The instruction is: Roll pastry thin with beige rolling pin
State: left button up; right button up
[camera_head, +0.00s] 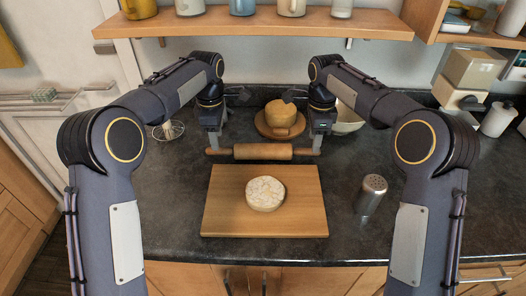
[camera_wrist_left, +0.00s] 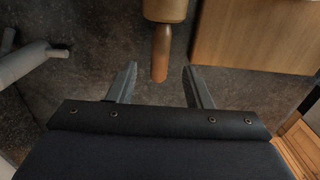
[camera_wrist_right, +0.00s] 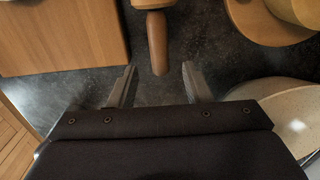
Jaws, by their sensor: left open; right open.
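The beige rolling pin (camera_head: 263,151) lies crosswise on the dark counter, just behind the wooden board (camera_head: 225,222). The round pale pastry (camera_head: 265,193) sits in the middle of the board. My left gripper (camera_head: 214,147) is open at the pin's left handle; in the left wrist view that handle (camera_wrist_left: 161,54) reaches between the open fingers (camera_wrist_left: 160,88). My right gripper (camera_head: 317,145) is open at the right handle; in the right wrist view that handle (camera_wrist_right: 157,42) points between the open fingers (camera_wrist_right: 158,86). Neither gripper is closed on the pin.
A loaf-like round (camera_head: 282,115) on a wooden plate stands behind the pin, with a pale bowl (camera_head: 347,119) to its right. A whisk (camera_head: 168,130) lies at left. A metal shaker (camera_head: 371,194) stands right of the board. A shelf (camera_head: 255,22) with mugs hangs above.

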aim_at(222, 151)
pick_arm(q)
jog(key=shift+f, duration=2.35)
pick_arm(e)
jog(key=shift+f, duration=2.35)
pick_arm(q)
grip_shut()
pick_arm(e)
grip_shut()
